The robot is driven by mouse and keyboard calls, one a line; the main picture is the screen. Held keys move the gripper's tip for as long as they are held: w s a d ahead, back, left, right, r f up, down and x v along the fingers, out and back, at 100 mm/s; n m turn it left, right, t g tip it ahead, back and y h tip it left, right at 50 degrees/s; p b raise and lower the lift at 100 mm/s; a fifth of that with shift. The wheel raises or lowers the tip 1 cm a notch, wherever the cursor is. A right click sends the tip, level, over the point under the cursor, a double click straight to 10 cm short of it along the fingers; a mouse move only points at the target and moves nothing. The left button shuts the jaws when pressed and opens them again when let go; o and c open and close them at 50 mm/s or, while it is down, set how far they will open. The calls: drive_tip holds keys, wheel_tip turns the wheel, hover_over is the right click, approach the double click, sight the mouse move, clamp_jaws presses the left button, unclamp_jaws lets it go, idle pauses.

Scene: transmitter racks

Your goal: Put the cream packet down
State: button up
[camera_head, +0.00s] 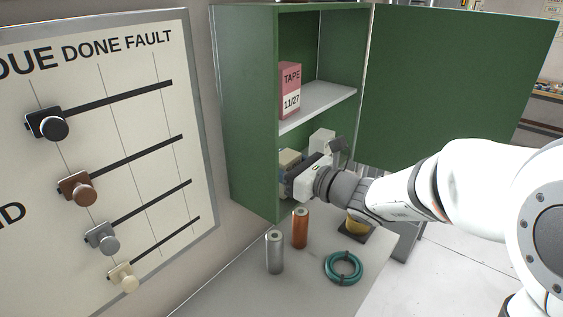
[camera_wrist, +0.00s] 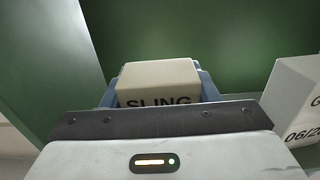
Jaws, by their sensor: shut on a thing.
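The cream packet (camera_wrist: 160,78), marked SLING, is between the blue fingers of my gripper (camera_wrist: 160,92) in the wrist view. My gripper is shut on it. In the head view the packet (camera_head: 290,157) and my gripper (camera_head: 292,167) are inside the lower compartment of the open green cabinet (camera_head: 247,110). The gripper reaches in from the right. The packet's underside is hidden, so I cannot tell whether it touches the cabinet floor.
A white box (camera_head: 322,140) stands right of the packet, also in the wrist view (camera_wrist: 296,98). A pink TAPE box (camera_head: 290,92) is on the shelf (camera_head: 318,108) above. Silver (camera_head: 275,252) and copper (camera_head: 300,228) cylinders and a teal coil (camera_head: 343,267) are on the counter below.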

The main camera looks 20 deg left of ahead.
drive_tip(key=o, duration=1.1)
drive_tip(key=shift+r, duration=0.1)
drive_tip(key=shift+d+r+p, duration=0.1)
drive_tip(key=shift+p, duration=0.25)
drive_tip(key=b+v, duration=0.3)
drive_tip(key=v, duration=0.9)
drive_tip(key=s+d+f+n+g+h, duration=0.5)
drive_tip(key=s+f+n+h, duration=0.2)
drive_tip(key=s+f+n, duration=0.4)
drive_tip(key=s+d+f+n+h, duration=0.1)
drive_tip(key=d+n+h, duration=0.2)
drive_tip(key=d, duration=0.2)
drive_tip(key=s+d+f+n+t+h, duration=0.1)
drive_tip(key=d+n+h, duration=0.2)
drive_tip(key=d+n, duration=0.1)
drive_tip(key=s+d+f+n+h, duration=0.1)
drive_tip(key=d+n+h, duration=0.2)
drive_tip(key=d, duration=0.3)
drive_tip(key=shift+d+n+h, duration=0.3)
drive_tip(key=shift+n, duration=0.4)
